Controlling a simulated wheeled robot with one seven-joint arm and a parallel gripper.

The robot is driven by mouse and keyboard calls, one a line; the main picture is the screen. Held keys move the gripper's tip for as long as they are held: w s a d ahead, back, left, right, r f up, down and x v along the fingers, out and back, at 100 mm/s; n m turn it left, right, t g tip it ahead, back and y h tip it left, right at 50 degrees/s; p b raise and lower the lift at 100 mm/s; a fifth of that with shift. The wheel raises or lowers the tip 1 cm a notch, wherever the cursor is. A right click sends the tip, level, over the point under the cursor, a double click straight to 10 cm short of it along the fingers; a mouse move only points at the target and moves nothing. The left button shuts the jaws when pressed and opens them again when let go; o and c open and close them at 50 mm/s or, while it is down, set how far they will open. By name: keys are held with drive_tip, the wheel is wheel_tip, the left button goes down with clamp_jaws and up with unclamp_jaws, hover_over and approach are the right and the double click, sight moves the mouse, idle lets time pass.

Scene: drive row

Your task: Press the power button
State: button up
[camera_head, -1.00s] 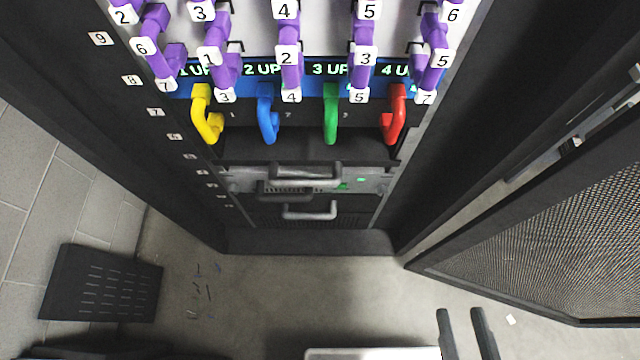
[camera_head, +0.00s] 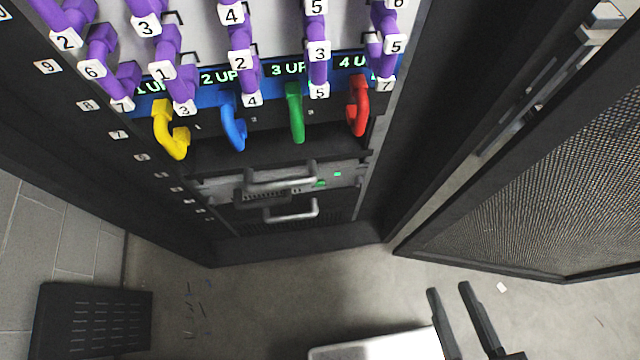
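A grey unit (camera_head: 224,187) with a silver handle sits low in the dark rack. Its front has a small lit green square (camera_head: 337,174) at the right and a green patch (camera_head: 320,184) just below and left of it. I cannot tell which of these, if either, is the power button. My gripper (camera_head: 449,288) shows at the bottom right as two dark parallel fingers with a gap between them. It is open and empty, below and right of the unit and apart from the rack in the picture.
Yellow (camera_head: 170,135), blue (camera_head: 234,122), green (camera_head: 295,114) and red (camera_head: 358,108) cables hang above the unit. A mesh door (camera_head: 560,190) stands open at the right. A black slotted panel (camera_head: 92,318) is at lower left. Grey floor (camera_head: 260,290) lies before the rack.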

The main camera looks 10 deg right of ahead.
clamp_jaws()
idle(1.8)
